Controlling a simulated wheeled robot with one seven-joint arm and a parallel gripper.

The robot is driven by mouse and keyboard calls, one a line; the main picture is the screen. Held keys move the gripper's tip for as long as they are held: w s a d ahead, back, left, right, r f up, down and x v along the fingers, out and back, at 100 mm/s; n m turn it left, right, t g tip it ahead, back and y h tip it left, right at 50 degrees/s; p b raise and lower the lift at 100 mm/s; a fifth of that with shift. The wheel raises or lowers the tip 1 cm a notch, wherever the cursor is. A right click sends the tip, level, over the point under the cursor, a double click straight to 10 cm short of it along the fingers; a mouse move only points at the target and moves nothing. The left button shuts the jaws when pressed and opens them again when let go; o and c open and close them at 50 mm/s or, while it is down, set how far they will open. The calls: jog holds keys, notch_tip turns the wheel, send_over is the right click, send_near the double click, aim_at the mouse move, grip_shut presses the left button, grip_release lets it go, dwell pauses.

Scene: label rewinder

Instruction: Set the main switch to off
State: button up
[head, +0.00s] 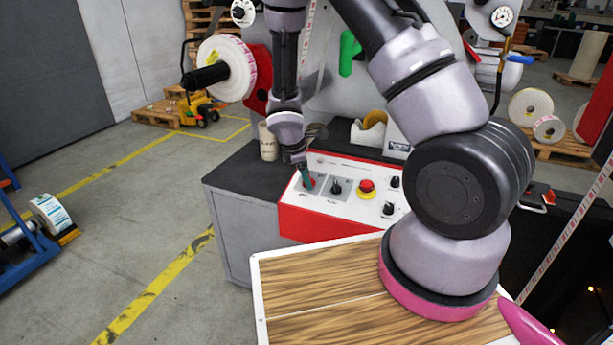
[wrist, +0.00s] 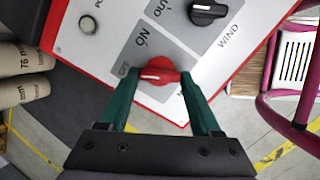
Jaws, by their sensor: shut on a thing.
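The main switch is a red rotary knob (wrist: 160,69) on a grey plate of the control panel (head: 330,209). In the wrist view, its plate carries an ON label (wrist: 142,38) and a small label that seems to read OFF (wrist: 123,70). A white mark on the knob lies roughly level in the picture, its left end toward the OFF label. My gripper (wrist: 158,78) has its green fingers on either side of the knob, shut on it. In the head view, my gripper (head: 306,180) is at the panel's left end and hides most of the knob.
Right of the switch are a black selector knob (head: 336,187), a red emergency stop (head: 367,188) on yellow, and more black knobs. Cardboard cores (wrist: 22,75) stand beside the panel. A wooden-topped surface (head: 315,290) lies in front.

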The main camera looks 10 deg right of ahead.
dwell(0.5)
jog(key=o, duration=1.4)
jog(key=v, duration=1)
jog(key=shift+s+a+r, duration=0.1)
jog(key=shift+a+r, duration=0.05)
jog(key=shift+r, duration=0.25)
